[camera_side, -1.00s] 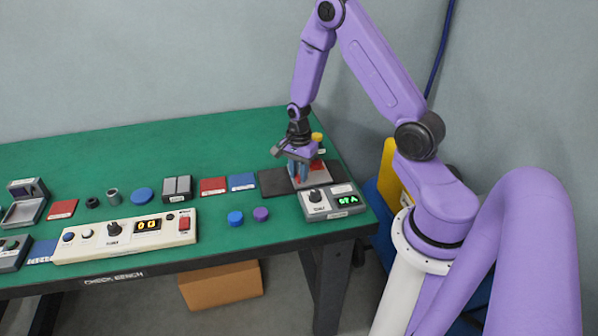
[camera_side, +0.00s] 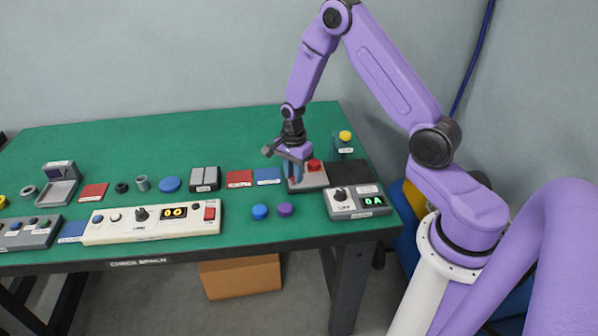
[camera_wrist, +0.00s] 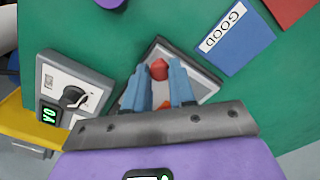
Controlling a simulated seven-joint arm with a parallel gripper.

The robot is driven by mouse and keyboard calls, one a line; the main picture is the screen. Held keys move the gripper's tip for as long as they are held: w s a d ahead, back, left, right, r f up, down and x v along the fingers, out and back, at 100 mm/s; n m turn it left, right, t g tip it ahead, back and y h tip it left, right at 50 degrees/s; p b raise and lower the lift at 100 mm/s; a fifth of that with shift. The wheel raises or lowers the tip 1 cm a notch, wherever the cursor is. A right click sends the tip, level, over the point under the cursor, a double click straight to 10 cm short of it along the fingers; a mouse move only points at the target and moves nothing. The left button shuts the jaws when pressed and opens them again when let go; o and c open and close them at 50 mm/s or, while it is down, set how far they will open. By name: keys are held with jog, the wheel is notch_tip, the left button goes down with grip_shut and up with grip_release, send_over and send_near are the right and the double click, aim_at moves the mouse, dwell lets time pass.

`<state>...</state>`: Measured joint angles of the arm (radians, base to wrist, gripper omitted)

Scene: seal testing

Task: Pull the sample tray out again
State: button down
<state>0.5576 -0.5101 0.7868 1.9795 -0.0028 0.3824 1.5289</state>
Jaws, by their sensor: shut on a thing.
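The sample tray (camera_side: 314,181) is a light grey plate with a red knob-like piece (camera_side: 315,165) on it. It lies at the left part of a dark base (camera_side: 351,171) near the right end of the bench. My gripper (camera_side: 294,178) points down at the tray's left part, its blue fingers shut on the tray. The wrist view shows the tray (camera_wrist: 206,84) under the fingers and the red piece (camera_wrist: 159,69) near the fingertips. The exact grip point is hidden by the fingers.
A grey unit with a green display (camera_side: 357,202) stands in front of the base. A blue pad (camera_side: 267,175) lies close left of the tray. A yellow knob (camera_side: 345,135) stands behind. Blue (camera_side: 260,212) and purple (camera_side: 286,209) caps lie in front. The back of the bench is clear.

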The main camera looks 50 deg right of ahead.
jog(key=shift+w+a, duration=0.2)
jog(key=shift+a, duration=0.05)
jog(key=c, duration=0.9)
grip_release()
jog(key=shift+c, duration=0.2)
jog(key=shift+d+r, duration=0.1)
jog(key=shift+r, duration=0.05)
notch_tip(320, 180, up, 17)
